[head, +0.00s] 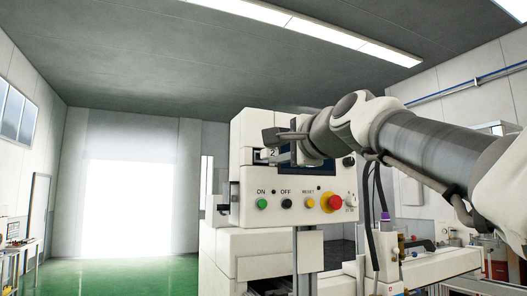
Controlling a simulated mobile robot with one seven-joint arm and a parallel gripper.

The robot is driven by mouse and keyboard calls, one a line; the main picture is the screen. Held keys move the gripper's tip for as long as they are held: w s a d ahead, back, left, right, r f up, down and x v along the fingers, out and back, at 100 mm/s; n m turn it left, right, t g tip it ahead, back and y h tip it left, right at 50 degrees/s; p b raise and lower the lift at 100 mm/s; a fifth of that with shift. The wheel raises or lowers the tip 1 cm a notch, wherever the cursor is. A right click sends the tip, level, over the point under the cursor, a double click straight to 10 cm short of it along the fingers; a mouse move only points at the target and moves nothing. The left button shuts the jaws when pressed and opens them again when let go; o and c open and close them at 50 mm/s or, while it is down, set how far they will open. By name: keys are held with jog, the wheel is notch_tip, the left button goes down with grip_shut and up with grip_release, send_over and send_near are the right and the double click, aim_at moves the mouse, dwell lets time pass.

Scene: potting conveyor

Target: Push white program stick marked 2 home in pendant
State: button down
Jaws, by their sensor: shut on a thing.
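The pendant (290,219) is a white box with a dark screen, partly hidden behind my gripper and wrist. Its front has a green ON button, a dark OFF button, a yellow RESET button, a red knob on yellow and a small selector. My gripper (273,147) is at the upper left of the pendant's face, shut on the white program stick (271,153). A "2" shows on the stick between the fingers. The stick's far end and the slot are hidden or too small, so I cannot tell how deep it sits.
Below the pendant stand a white machine body (222,252) and a grey post (308,250). Dark cables hang at its right, near a bench with small items (430,262). Open green floor (150,275) lies to the left, before a bright doorway.

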jog(key=shift+p+x, duration=0.45)
jog(key=shift+x, duration=0.9)
jog(key=c, duration=0.6)
grip_release()
jog(key=b+v, duration=0.4)
jog(key=v, duration=1.3)
jog(key=shift+s, duration=0.15)
notch_tip(320, 180, down, 28)
jog(key=s+n+g+h, duration=0.2)
jog(key=n+g+h, duration=0.2)
jog(key=n+g, duration=0.25)
jog(key=s+d+f+n+g+h, duration=0.1)
jog(key=s+f+n, duration=0.1)
jog(key=f, duration=0.6)
jog(key=s+d+f+n+g+h, duration=0.1)
jog(key=s+f+n+g, duration=0.1)
jog(key=s+f, duration=0.3)
jog(key=s+d+f+n+g+h+b, duration=0.1)
jog(key=s+d+f+n, duration=0.1)
jog(key=f, duration=0.9)
jog(key=shift+s+d+n+g, duration=0.1)
jog(key=shift+s+n+g, duration=0.25)
jog(key=shift+s, duration=0.65)
